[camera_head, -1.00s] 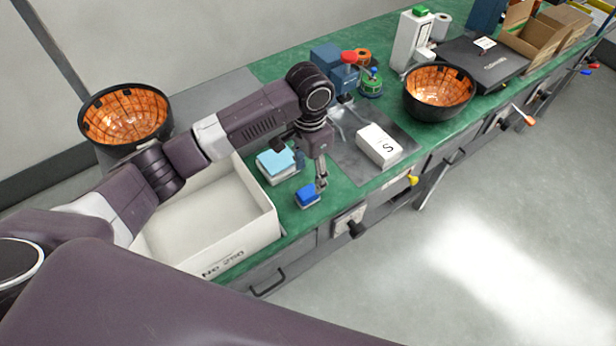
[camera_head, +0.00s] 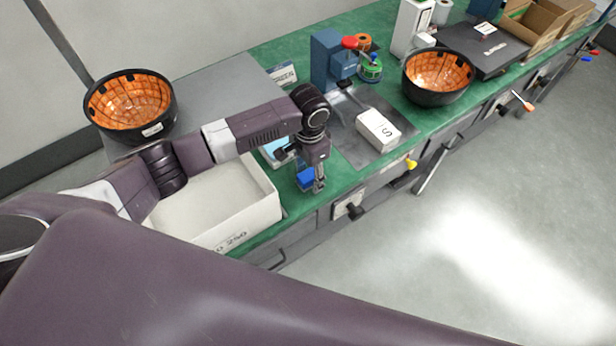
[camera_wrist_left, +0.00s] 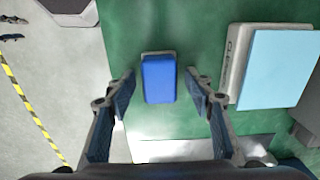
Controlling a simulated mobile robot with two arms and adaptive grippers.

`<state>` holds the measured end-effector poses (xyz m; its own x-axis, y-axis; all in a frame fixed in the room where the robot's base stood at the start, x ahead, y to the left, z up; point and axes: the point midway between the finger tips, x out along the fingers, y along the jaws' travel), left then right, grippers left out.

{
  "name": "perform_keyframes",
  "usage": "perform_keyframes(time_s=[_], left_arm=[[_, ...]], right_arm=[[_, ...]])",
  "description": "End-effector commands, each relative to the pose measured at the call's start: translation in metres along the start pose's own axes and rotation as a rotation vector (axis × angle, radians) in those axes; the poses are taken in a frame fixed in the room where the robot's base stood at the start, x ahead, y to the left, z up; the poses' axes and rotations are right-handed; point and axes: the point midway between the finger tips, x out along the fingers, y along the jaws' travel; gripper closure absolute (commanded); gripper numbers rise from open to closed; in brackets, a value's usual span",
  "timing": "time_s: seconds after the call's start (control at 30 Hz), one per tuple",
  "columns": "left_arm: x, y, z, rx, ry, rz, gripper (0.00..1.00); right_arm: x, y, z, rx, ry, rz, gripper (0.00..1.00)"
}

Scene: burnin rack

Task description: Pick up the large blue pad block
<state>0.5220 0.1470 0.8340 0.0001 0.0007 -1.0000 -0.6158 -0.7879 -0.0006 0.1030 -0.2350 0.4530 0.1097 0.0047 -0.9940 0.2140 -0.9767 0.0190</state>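The blue pad block (camera_wrist_left: 158,79) lies on the green bench top. In the left wrist view it is between the two fingers of my open left gripper (camera_wrist_left: 160,90), with a gap on each side. In the head view the block (camera_head: 305,179) is partly hidden by my left gripper (camera_head: 312,187), which points down at it from above. I cannot tell from these views how far the fingertips are above the bench. My right gripper is not in view.
A light-blue topped block (camera_wrist_left: 282,68) lies beside the blue block. A large white box (camera_head: 262,217) stands to the left. A white box marked S (camera_head: 378,131) lies on a grey plate to the right. The bench's front edge is close.

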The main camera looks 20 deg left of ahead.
Motion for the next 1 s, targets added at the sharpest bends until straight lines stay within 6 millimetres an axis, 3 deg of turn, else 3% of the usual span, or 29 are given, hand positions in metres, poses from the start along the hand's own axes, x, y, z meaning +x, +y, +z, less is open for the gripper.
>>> perform_keyframes(time_s=[0.03,0.33,0.77,1.0], left_arm=[[0.000,0.000,0.000,0.000,0.000,0.000,0.60],[-0.001,0.000,0.000,0.000,0.000,0.000,0.93],[-0.012,-0.001,-0.001,-0.001,0.002,-0.001,0.93],[-0.057,-0.001,-0.002,0.001,0.007,-0.002,0.93]], right_arm=[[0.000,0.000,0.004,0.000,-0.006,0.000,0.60],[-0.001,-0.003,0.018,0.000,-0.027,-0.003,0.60],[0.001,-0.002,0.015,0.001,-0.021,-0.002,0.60],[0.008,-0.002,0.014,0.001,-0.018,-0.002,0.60]])
